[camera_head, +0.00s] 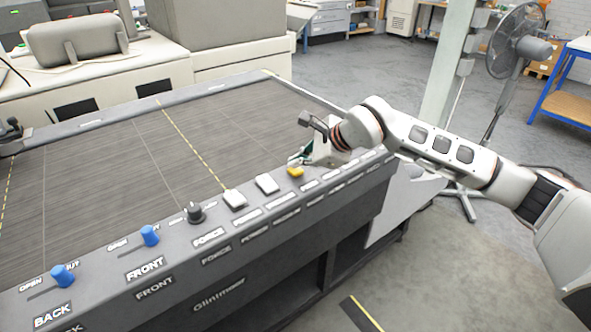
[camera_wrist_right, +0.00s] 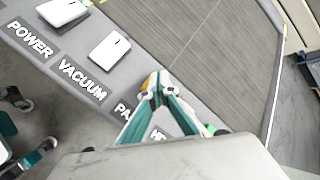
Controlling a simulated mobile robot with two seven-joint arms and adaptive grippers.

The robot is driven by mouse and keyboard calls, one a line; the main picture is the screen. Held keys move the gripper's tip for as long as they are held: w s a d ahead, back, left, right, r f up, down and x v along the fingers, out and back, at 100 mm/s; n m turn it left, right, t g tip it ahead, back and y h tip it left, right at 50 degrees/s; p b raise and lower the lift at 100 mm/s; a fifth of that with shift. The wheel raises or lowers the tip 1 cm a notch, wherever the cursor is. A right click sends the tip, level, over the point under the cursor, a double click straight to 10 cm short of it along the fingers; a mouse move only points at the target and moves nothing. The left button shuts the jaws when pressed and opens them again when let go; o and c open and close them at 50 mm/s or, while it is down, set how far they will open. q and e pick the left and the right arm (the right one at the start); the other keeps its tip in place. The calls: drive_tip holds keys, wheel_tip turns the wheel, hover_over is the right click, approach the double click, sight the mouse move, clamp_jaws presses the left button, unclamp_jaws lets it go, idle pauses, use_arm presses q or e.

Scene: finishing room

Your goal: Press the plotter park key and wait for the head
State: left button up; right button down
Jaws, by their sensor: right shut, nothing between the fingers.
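The plotter (camera_head: 95,195) is a long grey flatbed table with a control strip along its near edge. A yellow key (camera_head: 295,172) sits on the strip, beyond two white keys (camera_head: 267,183). In the wrist view the yellow key (camera_wrist_right: 147,86) is mostly hidden behind my fingertips, beside a label reading "PA", the rest covered. My right gripper (camera_head: 297,159) is shut and empty, its tips (camera_wrist_right: 159,84) right at the yellow key; I cannot tell whether they touch it. A dark fitting (camera_head: 10,132) stands at the bed's left edge; I cannot tell whether it is the plotter head.
White keys labelled POWER (camera_wrist_right: 62,11) and VACUUM (camera_wrist_right: 109,50) lie near the gripper. A black knob (camera_head: 194,212) and two blue levers (camera_head: 149,235) stand up from the strip. A pillar (camera_head: 449,75) and a fan (camera_head: 516,42) stand behind my right arm. The bed's middle is bare.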

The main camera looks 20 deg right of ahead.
drive_tip(key=shift+f+b, duration=0.35)
drive_tip(key=shift+f, duration=0.25)
idle(0.7)
drive_tip(key=shift+r, duration=0.1)
drive_tip(key=shift+r+p, duration=0.55)
drive_tip(key=shift+r, duration=0.35)
